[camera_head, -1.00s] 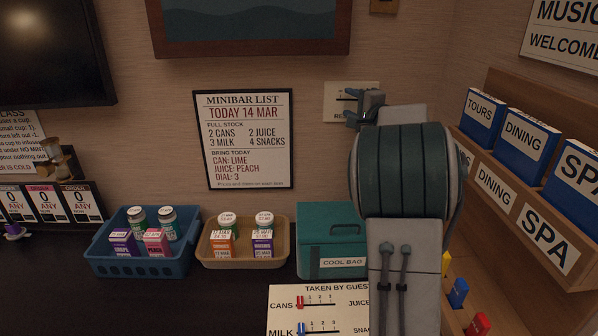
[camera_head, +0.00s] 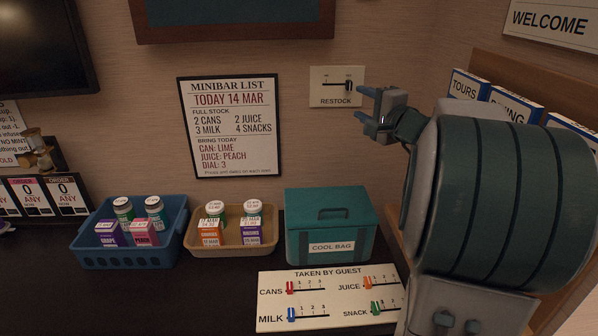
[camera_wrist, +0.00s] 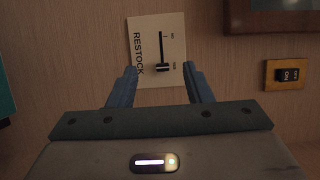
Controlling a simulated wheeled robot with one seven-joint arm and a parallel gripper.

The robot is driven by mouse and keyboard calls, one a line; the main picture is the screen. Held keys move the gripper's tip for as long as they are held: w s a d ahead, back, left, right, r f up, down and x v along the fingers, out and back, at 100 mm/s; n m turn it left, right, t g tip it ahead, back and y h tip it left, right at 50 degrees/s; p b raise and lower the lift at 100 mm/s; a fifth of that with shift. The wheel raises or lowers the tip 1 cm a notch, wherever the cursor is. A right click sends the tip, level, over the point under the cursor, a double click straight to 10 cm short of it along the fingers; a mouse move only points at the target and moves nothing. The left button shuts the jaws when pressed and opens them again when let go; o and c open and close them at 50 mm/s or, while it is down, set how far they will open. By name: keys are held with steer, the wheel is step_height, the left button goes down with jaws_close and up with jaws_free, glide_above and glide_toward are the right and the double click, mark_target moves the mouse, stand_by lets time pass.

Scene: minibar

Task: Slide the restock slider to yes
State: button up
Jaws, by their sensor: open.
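The restock slider panel (camera_head: 322,98) is a cream plate on the wall. Its dark knob (camera_head: 348,85) sits at the right end of the short track. My gripper (camera_head: 366,110) is open and empty, just right of and below the panel in the head view. In the wrist view, its two blue fingers (camera_wrist: 160,76) stand apart, with the knob appearing between their tips; they look clear of it.
A wall switch (camera_wrist: 290,75) is right of the panel in the wrist view. Below are a teal cool bag (camera_head: 300,240), a tan tray (camera_head: 215,248), a blue basket (camera_head: 130,258) and a taken-by-guest slider board (camera_head: 275,325). A wooden brochure rack (camera_head: 490,62) is at right.

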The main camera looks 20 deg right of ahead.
steer(key=s+a+f+n+g+y+p, duration=0.2)
steer(key=s+a, duration=0.4)
steer(key=a, duration=0.3)
steer(key=s+a+f+n+g+y+p, duration=0.2)
steer(key=s+a+n+g, duration=0.4)
steer(key=a, duration=0.3)
step_height(320, 180, down, 2)
steer(key=shift+s+a+n+g+p, duration=0.3)
steer(key=shift+s+a+g+p, duration=0.05)
steer(key=shift+g+p, duration=0.45)
steer(key=s+f+n+g+h, duration=0.2)
steer(key=s+f, duration=0.3)
steer(key=s, duration=0.3)
steer(key=s+f+n+g+h+p, duration=0.1)
steer(key=s+f+n+g+h, duration=0.2)
steer(key=s, duration=0.5)
steer(key=shift+f+n+h, duration=0.9)
steer(key=shift+n+h, duration=0.1)
steer(key=shift+h, duration=0.2)
steer(key=shift+d, duration=0.1)
